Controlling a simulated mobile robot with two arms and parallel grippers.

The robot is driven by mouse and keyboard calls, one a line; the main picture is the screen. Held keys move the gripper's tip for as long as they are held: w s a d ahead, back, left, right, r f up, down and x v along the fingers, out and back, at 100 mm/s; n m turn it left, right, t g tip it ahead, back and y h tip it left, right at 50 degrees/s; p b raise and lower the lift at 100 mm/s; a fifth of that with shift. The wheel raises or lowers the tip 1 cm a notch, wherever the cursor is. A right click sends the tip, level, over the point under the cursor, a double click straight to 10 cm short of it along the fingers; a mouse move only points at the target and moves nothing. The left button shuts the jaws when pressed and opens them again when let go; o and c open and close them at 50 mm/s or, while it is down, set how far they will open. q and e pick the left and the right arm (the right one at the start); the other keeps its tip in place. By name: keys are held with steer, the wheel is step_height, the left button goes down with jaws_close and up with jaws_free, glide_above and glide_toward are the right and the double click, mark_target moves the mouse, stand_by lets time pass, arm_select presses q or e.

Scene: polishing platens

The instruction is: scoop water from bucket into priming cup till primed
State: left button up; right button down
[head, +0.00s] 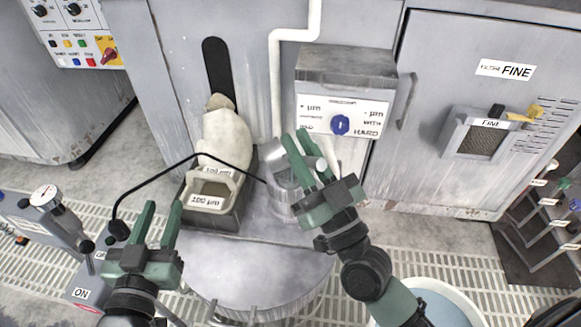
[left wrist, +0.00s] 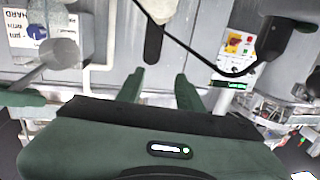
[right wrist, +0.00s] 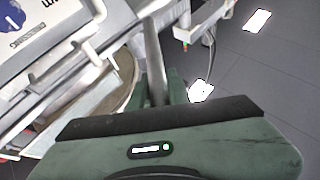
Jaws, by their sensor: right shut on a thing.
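My right gripper (head: 293,145) is shut on the grey handle of a scoop (right wrist: 152,55). The scoop's grey bowl (head: 264,156) is just left of the fingers in the head view, at the upper rim of a grey cylinder that looks like the priming cup (head: 283,202). The bowl and handle also show in the left wrist view (left wrist: 62,50). Whether water is in the bowl or cup cannot be seen. The bucket (head: 452,291), with pale blue water, is at the lower right, partly behind my right arm. My left gripper (head: 160,215) is open and empty.
A round grey drum top (head: 260,262) lies in front of the cup. A black cable (head: 150,180) arches above my left gripper. A control box (head: 345,90) is behind the cup.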

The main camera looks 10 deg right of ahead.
arm_select(q)
steer(key=shift+s+d+f+g+p, duration=0.15)
steer(key=shift+s+f+g, duration=0.3)
steer(key=shift+f, duration=0.25)
steer(key=shift+s+a+f+g+p, duration=0.15)
steer(key=shift+s+f+g, duration=0.25)
steer(key=shift+f, duration=0.25)
arm_select(e)
steer(key=shift+w+d+m+t+h, duration=0.15)
steer(key=shift+d+m+h, duration=0.25)
steer(key=shift+m, duration=0.2)
steer(key=shift+d+m+t+h, duration=0.15)
steer(key=shift+d+m+h, duration=0.2)
steer(key=shift+m, duration=0.25)
arm_select(q)
steer(key=shift+s+d+f, duration=0.1)
steer(key=shift+s+f, duration=0.1)
steer(key=shift+f, duration=0.05)
arm_select(e)
steer(key=shift+h, duration=0.25)
